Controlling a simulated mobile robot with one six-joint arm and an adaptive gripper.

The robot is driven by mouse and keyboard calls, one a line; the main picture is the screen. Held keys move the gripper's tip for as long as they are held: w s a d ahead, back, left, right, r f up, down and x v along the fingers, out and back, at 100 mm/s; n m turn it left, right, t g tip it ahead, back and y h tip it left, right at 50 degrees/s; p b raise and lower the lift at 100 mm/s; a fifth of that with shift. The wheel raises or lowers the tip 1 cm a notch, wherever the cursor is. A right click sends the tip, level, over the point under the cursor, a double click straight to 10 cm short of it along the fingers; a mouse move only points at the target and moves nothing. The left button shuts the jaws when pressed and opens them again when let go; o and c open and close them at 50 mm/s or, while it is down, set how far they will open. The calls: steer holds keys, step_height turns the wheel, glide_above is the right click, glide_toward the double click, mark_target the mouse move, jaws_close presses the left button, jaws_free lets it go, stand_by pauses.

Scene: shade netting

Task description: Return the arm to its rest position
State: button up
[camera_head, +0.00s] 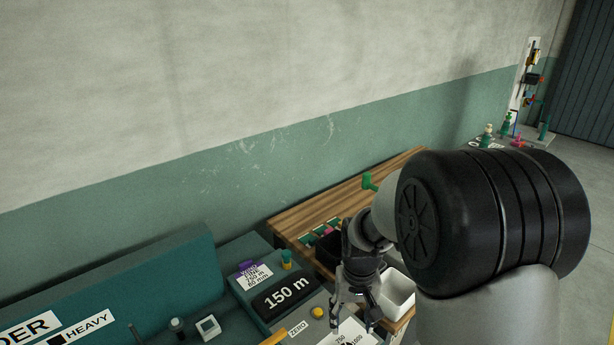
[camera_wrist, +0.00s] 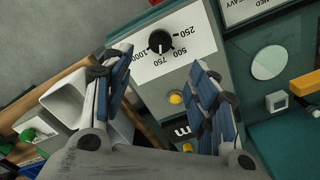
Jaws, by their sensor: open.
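My gripper (camera_head: 352,300) hangs over the right end of a teal machine in the head view, partly hidden by my own arm. In the wrist view my gripper (camera_wrist: 158,80) is open, its two blue-padded fingers spread apart with nothing held between them. A control panel with a black knob (camera_wrist: 160,42) on a white dial, marked 250 to 1000, lies beyond the fingers. A yellow button (camera_wrist: 176,97) shows between the fingers. My arm fills the right side of the head view.
The machine's display (camera_head: 284,295) reads 150 m. A wooden table (camera_head: 322,205) stands behind my gripper, with a white bin (camera_head: 398,290) close to its right. A wall runs along the back. Open floor shows at the far right.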

steer(key=s+r+t, duration=0.1)
steer(key=s+r, duration=0.3)
steer(key=r, duration=0.5)
steer(key=s+r+t, duration=0.1)
steer(key=s+r, duration=0.4)
steer(key=s, duration=0.4)
steer(key=s+r+t, duration=0.2)
steer(key=s+r, duration=0.3)
steer(key=s, duration=0.3)
steer(key=shift+s+n+t, duration=0.3)
steer(key=shift+s+n, duration=0.05)
steer(key=shift+n, duration=0.05)
steer(key=shift+w, duration=0.1)
